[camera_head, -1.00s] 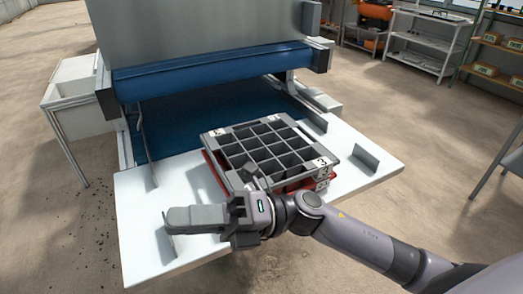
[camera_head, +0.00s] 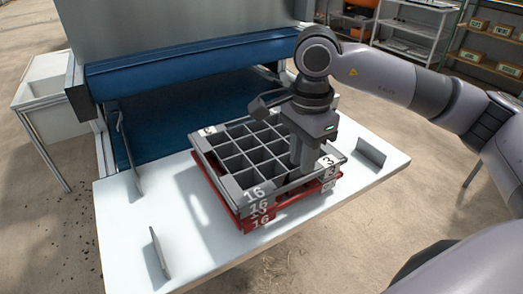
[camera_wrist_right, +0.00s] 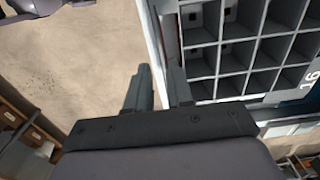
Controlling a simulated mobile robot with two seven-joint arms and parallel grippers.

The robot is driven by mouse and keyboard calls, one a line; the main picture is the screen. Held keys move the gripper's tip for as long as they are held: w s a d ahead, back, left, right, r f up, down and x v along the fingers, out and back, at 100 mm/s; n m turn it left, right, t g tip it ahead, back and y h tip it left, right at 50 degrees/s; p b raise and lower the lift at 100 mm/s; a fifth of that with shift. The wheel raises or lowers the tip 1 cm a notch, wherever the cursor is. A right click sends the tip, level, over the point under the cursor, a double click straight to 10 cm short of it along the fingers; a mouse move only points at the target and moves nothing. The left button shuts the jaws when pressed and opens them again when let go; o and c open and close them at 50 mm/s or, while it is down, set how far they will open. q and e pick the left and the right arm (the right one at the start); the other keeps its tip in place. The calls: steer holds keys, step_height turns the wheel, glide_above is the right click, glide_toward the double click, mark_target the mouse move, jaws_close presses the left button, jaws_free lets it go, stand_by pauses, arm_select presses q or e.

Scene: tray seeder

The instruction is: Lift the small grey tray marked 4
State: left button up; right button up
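A grey gridded tray (camera_head: 229,181) lies on top of a stack on the white table. It also shows in the wrist view (camera_wrist_right: 214,58). Its front corner reads 16 and its right corner 3. The far-left label is too small to read; I cannot make out a 4. My right gripper (camera_head: 303,160) points down at the tray's right side. In the wrist view, the right gripper (camera_wrist_right: 159,75) has its fingers apart, with floor and a white strip showing between them. One finger overlaps the tray's side; contact is unclear. My left gripper is not in view.
Red trays (camera_head: 262,223) lie beneath the grey one. Upright metal plates stand on the white table (camera_head: 205,247), at the left (camera_head: 160,252) and right (camera_head: 371,152). A machine with a blue roller (camera_head: 190,69) stands behind. The table's front is clear.

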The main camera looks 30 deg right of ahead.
mark_target(299, 180)
step_height(299, 180, down, 7)
steer(key=shift+w+r+p, duration=0.1)
steer(key=shift+r+p, duration=0.05)
steer(key=shift+p, duration=0.15)
jaws_close()
